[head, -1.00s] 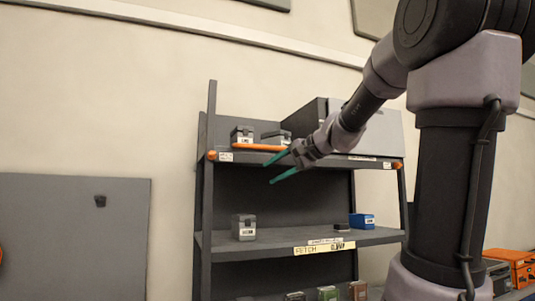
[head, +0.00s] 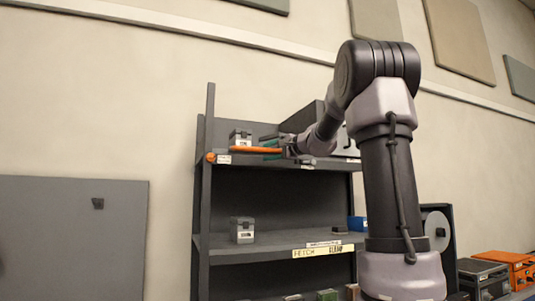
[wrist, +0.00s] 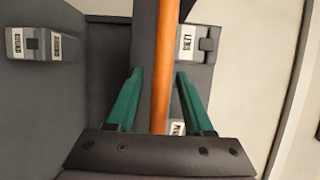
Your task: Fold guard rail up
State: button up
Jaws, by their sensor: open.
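The guard rail is an orange bar (head: 250,150) at the front of the rack's top shelf (head: 235,161) in the head view, running roughly level; its right part is hidden behind my gripper. An orange end piece (head: 211,157) sits at the left post. My gripper (head: 272,150), with green fingers, is at the rail, open. In the wrist view the rail (wrist: 163,60) runs between the two open fingers of my gripper (wrist: 160,85), with a gap visible on each side.
A grey case (head: 241,138) stands on the top shelf behind the rail. Another grey case (head: 242,230) and a blue box (head: 357,223) are on the middle shelf. Orange and dark cases (head: 505,265) stand at the lower right. A grey panel (head: 70,240) is at the left.

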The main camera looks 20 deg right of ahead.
jog(key=shift+w+a, duration=0.2)
jog(key=shift+w, duration=0.3)
grip_shut()
jog(key=shift+f, duration=0.1)
dwell(1.1)
